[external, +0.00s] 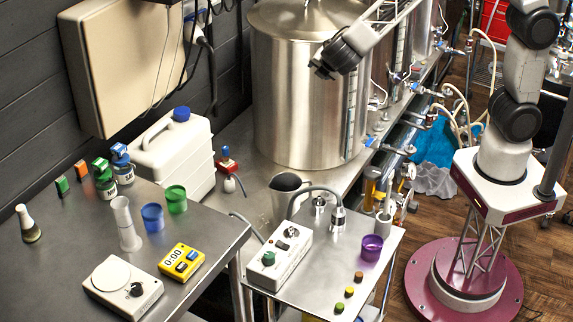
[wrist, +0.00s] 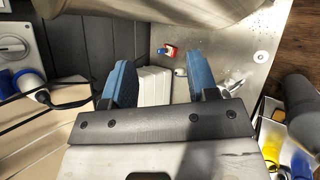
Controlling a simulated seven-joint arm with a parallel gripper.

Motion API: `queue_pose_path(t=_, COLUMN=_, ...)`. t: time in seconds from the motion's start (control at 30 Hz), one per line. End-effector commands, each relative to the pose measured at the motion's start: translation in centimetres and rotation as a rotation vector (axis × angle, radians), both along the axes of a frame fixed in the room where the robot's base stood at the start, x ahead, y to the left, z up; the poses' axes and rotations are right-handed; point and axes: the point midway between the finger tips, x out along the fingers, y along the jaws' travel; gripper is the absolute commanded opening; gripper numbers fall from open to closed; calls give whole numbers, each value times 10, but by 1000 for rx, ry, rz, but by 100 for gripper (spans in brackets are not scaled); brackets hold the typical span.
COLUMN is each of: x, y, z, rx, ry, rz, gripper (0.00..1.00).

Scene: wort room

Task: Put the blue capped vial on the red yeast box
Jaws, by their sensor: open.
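A bottle with a blue cap (external: 122,165) stands upright at the back of the left steel table, beside a green-capped one. A small red block (external: 227,165) sits on the steel bench right of the white canister; a small blue-topped piece shows on or against it, too small to tell which. The red block also shows in the wrist view (wrist: 171,51), beyond and between my fingertips, with blue at its left. My gripper (external: 321,69) is high in front of the big steel kettle. In the wrist view my gripper (wrist: 160,76) is open and empty.
The white canister (external: 175,150) and steel kettle (external: 305,90) flank the red block. The left table holds green and orange boxes, cups (external: 152,217), a yellow timer (external: 181,261) and a scale (external: 122,290).

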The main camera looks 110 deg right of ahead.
Motion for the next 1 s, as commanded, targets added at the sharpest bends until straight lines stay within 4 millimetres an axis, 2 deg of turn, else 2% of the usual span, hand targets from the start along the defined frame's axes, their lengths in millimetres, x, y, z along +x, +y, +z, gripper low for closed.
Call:
queue_pose_path(t=0.2, x=-48, y=31, z=31, rx=107, ry=-94, rz=-110, gripper=54)
queue_pose_path(t=0.4, x=-92, y=61, z=51, rx=214, ry=-174, rz=-210, gripper=54)
queue_pose_path(t=0.7, x=-158, y=106, z=74, rx=389, ry=-284, rz=-350, gripper=54)
queue_pose_path(t=1.0, x=-221, y=152, z=89, rx=578, ry=-382, rz=-482, gripper=54)
